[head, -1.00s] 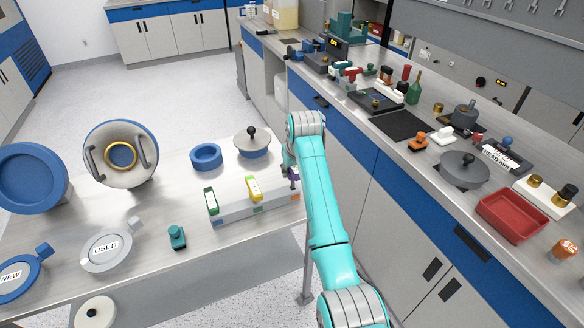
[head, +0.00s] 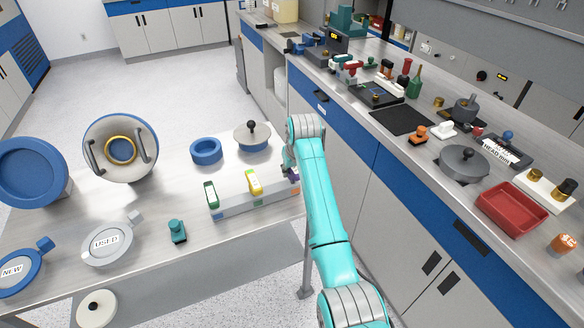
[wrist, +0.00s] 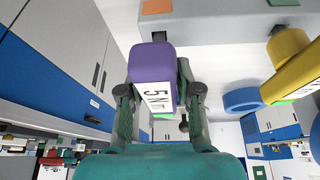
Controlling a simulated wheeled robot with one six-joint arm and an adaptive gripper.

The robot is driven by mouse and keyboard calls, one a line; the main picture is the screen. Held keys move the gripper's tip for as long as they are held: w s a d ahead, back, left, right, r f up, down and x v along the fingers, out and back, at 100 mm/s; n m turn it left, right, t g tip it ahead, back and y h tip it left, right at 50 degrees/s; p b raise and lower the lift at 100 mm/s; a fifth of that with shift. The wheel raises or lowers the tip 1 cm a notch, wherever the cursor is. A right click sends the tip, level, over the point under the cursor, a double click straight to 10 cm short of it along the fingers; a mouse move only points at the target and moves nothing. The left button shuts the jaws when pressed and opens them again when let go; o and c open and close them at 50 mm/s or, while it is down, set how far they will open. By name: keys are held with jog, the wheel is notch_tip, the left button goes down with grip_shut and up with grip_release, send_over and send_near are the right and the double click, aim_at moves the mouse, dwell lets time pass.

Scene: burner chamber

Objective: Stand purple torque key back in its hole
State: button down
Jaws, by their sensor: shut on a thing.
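The purple torque key (wrist: 152,65) carries a white label reading 5 Nm. My gripper (wrist: 158,92) is shut on it, with one finger on each side. In the head view the key (head: 292,175) is a small purple patch under my gripper (head: 289,160), at the right end of the grey key rack (head: 235,207). The rack (wrist: 225,27) shows just beyond the key in the wrist view, with a dark spot by the key's far end. I cannot tell whether this is a hole or the key's shank, nor whether the key touches the rack.
A green key (head: 211,194) and a yellow key (head: 254,181) stand in the rack. Behind it are a blue ring (head: 206,151) and a knobbed lid (head: 252,137). A teal object (head: 177,231) stands in front to the left. The counter (head: 430,150) on the right is crowded.

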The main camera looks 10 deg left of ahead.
jog(key=shift+f, duration=0.25)
jog(key=c, duration=0.7)
grip_release()
jog(key=v, duration=1.2)
jog(key=shift+s+f, duration=0.1)
